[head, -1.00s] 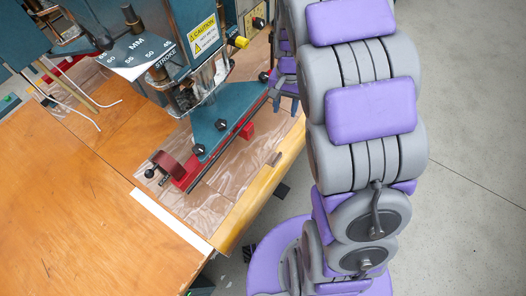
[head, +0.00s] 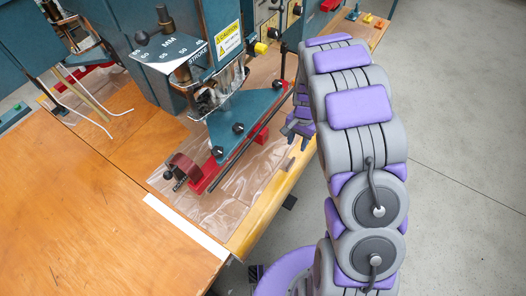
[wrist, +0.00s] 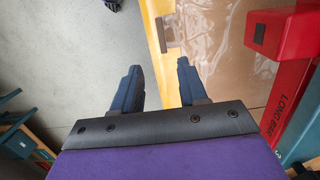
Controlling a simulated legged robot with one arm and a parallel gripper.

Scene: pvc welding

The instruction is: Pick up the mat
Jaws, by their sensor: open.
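The mat (head: 228,203) looks like a clear, wrinkled plastic sheet. It lies on the wooden table under the teal welding machine, whose base and red bar cover part of it. In the wrist view the mat (wrist: 217,55) shows at the upper right, beside the yellow table edge. My gripper (head: 298,141) is at the table's right edge, beside the machine. In the wrist view my gripper (wrist: 158,78) is open, with nothing between its fingers. Its right finger overlaps the table edge, and its left finger is over the floor. The mat is right of the fingers, apart from them.
The welding machine (head: 245,118) stands over the mat. A red bar marked LONG BAR (wrist: 290,100) is at the right in the wrist view. A small dark piece (wrist: 167,32) sits at the table edge. The grey floor (head: 455,110) at right is clear.

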